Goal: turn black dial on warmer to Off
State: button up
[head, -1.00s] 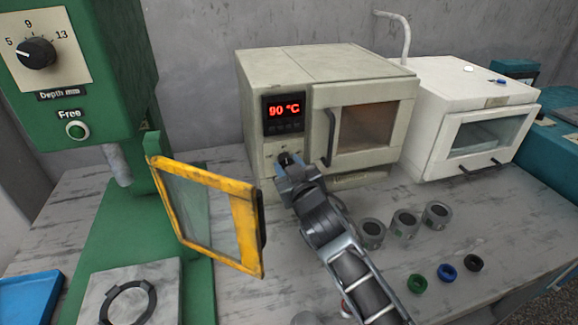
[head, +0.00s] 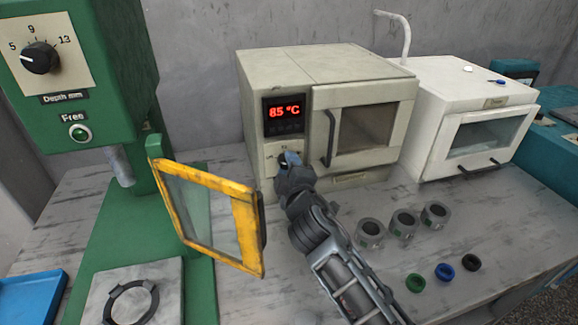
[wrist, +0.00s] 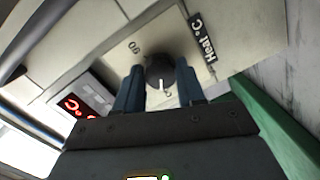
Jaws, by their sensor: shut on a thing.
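The warmer (head: 350,75) is a beige box oven on the bench with a closed windowed door. Its red display (head: 284,113) reads 85 °C. The black dial (wrist: 160,73) sits on the panel below the display, mostly hidden by my gripper in the head view. In the wrist view, its white pointer faces down the picture, toward a partly hidden mark, away from the printed 90. A "Heat °C" label (wrist: 203,38) is beside it. My gripper (head: 287,160) is at the panel, its two blue-grey fingers shut on the dial from both sides.
A yellow-framed guard (head: 210,215) on the green press (head: 90,80) stands close left of my arm. A white oven (head: 460,115) stands right of the warmer.

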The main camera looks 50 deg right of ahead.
jog(key=shift+n, duration=1.1)
jog(key=o, duration=1)
jog(key=shift+o, duration=0.2)
jog(key=b+v, duration=0.1)
jog(key=v, duration=0.6)
jog(key=shift+s+a+b, duration=0.3)
jog(key=shift+f, duration=0.1)
